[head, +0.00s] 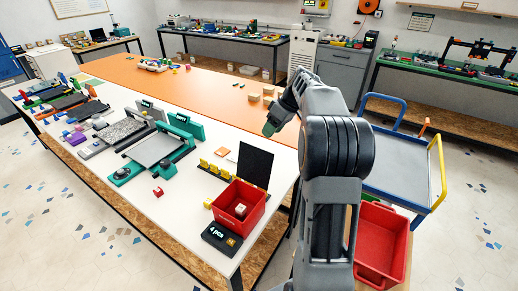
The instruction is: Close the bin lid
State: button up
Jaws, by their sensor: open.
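A red bin (240,203) sits near the front right edge of the white table, with a pale block (240,209) inside. Its black lid (256,166) stands upright at the bin's far side, so the bin is open. My gripper (270,128) is above the table, beyond the lid and a little to its right. It is apart from both the lid and the bin. It is open; its fingertips are small and partly hidden by my arm.
A black "4 pcs" sign (220,236) stands in front of the bin. Yellow pieces (214,169) stand left of the lid, and a teal printer (157,149) farther left. Wooden blocks (254,97) lie on the orange mat (212,87). A blue-and-yellow cart (405,160) is right.

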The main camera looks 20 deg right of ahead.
jog(key=p, duration=0.1)
send_near(256, 165)
jog(key=w+f, duration=0.1)
jog(key=w+a+f, duration=0.1)
jog(key=w+f, duration=0.2)
jog(key=shift+a, duration=0.4)
jog(key=shift+c, duration=0.5)
grip_shut()
